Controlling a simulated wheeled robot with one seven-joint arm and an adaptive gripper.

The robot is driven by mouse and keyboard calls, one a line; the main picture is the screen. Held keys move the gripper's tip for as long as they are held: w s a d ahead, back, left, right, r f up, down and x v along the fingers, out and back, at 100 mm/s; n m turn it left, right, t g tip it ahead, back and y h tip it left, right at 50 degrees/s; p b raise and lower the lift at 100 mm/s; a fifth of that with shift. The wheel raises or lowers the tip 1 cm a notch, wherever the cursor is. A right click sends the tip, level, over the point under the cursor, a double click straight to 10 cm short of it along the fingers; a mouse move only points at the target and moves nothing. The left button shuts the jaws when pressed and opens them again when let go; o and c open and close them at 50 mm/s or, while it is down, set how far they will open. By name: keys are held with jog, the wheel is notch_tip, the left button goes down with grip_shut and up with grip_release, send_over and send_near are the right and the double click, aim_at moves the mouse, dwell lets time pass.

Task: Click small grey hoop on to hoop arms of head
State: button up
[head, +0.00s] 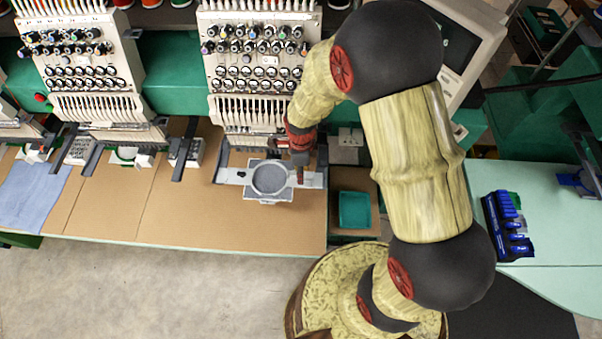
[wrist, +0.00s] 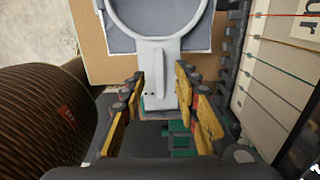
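The small grey hoop (head: 270,163) is a round ring around grey fabric, with a pale square backing showing below it. It lies level in front of the middle machine head (head: 254,75), between a light left hoop arm (head: 230,175) and the right hoop arm (head: 314,180). I cannot tell whether its ends are seated in the arms. My gripper (head: 301,178) points down at the hoop's right end. In the wrist view, the hoop's flat tab (wrist: 160,75) lies between my open gripper's yellow-padded fingers (wrist: 159,75); contact is unclear.
The brown table (head: 190,215) is clear in front of the hoop. A teal tray (head: 354,210) stands to the right. A blue cloth (head: 35,192) lies at the far left. Needle bars hang close behind the hoop. Blue items (head: 508,225) sit on the right-hand green table.

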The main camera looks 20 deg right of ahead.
notch_tip(320, 180, up, 10)
jog(key=shift+r, duration=0.15)
dwell(0.4)
jog(key=s+d+r+n+t+b, duration=0.2)
jog(key=s+r+n+b, duration=0.1)
jog(key=s+n+b, duration=0.5)
jog(key=s+d+r+n+t+b, duration=0.2)
jog(key=s+n+b, duration=0.6)
jog(key=n, duration=0.6)
jog(key=shift+s+r+t+b, duration=0.2)
jog(key=shift+r+t+b, duration=0.65)
jog(key=shift+b, duration=0.25)
